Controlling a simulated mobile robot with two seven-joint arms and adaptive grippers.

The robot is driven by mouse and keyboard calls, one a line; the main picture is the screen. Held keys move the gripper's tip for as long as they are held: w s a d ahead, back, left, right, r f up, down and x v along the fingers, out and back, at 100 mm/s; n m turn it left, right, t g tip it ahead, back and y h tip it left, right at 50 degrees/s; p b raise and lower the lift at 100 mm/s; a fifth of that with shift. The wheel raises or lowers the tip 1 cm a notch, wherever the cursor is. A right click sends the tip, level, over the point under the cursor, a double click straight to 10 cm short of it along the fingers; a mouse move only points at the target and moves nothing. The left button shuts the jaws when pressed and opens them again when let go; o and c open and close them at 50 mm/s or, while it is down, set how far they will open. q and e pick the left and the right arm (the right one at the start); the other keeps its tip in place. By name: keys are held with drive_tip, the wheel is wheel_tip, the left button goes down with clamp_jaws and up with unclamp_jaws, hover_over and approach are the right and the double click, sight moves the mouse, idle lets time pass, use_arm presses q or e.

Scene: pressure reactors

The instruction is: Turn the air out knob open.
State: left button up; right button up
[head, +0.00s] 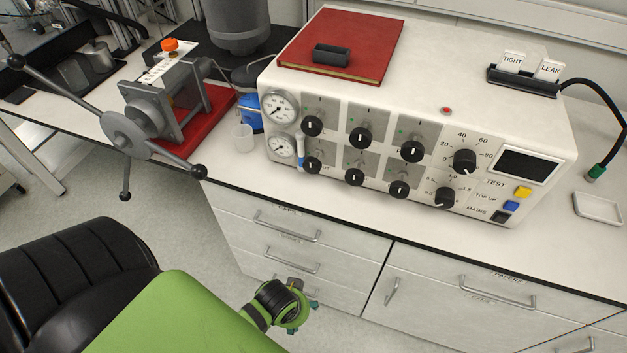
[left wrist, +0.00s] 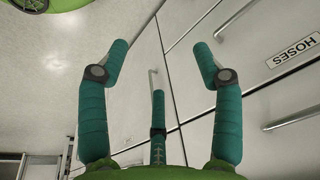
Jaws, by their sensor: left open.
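The white control box (head: 420,110) stands on the bench in the head view. Its front panel carries two rows of black knobs, among them an upper left knob (head: 312,126), an upper middle knob (head: 360,138) and a lower left knob (head: 313,165). Their labels are too small to read, so I cannot tell which is the air out knob. My left gripper (head: 290,308) is low in front of the drawers, below the bench top and well apart from the knobs. In the left wrist view the left gripper (left wrist: 160,65) has its teal fingers spread and empty. My right gripper is not seen.
A clamp device with long handle bars (head: 127,132) stands left of the box, near a small clear cup (head: 243,137). A red book (head: 345,42) lies on the box. Drawer handles (head: 288,226) stick out below the bench edge. Floor before the drawers is clear.

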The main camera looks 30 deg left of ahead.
use_arm(q)
wheel_tip(320, 180, up, 9)
drive_tip(key=w+a+m+t+y, duration=0.1)
drive_tip(key=w+a, duration=0.1)
drive_tip(key=m+t+y, duration=0.4)
drive_tip(key=m+t, duration=1)
drive_tip(key=m, duration=1.7)
approach(311, 168)
drive_tip(key=x, duration=0.3)
drive_tip(key=shift+w+a+r+m+h, duration=0.25)
drive_tip(key=shift+w+m+h, duration=0.15)
drive_tip(key=shift+w+m, duration=0.1)
drive_tip(key=p+x, duration=0.1)
drive_tip(key=x, duration=0.5)
drive_tip(key=shift+w+a+f+p, duration=0.1)
drive_tip(key=shift+w+f+p, duration=0.1)
drive_tip(key=shift+w+p, duration=0.1)
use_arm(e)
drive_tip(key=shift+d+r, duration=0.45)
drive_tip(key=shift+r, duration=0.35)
use_arm(q)
drive_tip(key=shift+s, duration=0.1)
drive_tip(key=c, duration=1.2)
